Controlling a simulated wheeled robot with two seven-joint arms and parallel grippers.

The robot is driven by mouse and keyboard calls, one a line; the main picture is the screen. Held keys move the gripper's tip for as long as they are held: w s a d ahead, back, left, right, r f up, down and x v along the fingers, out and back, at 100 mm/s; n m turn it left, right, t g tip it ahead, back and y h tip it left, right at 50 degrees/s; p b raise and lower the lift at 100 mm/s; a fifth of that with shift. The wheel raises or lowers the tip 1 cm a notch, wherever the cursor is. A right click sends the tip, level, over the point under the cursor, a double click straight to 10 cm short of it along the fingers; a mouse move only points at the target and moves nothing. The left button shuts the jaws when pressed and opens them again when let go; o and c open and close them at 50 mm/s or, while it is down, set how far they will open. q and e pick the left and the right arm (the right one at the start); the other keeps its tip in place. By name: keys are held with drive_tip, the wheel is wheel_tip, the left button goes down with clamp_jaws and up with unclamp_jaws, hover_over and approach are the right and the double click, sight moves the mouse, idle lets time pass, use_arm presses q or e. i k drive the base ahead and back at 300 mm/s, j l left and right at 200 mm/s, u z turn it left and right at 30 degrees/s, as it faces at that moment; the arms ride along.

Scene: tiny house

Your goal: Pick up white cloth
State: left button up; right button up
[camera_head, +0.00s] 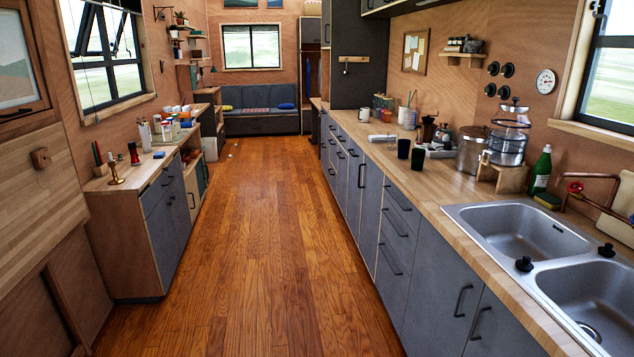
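Neither of my grippers is in view.
The right counter (420,184) also holds dark cups (404,148), a metal pot (471,150), a green bottle (541,170) and a double sink (520,232). A cluttered left cabinet (140,190) stands opposite. The wooden floor (250,240) between them is clear, reaching a grey sofa (262,98).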

sight(372, 137)
drive_tip(key=i, duration=2.3)
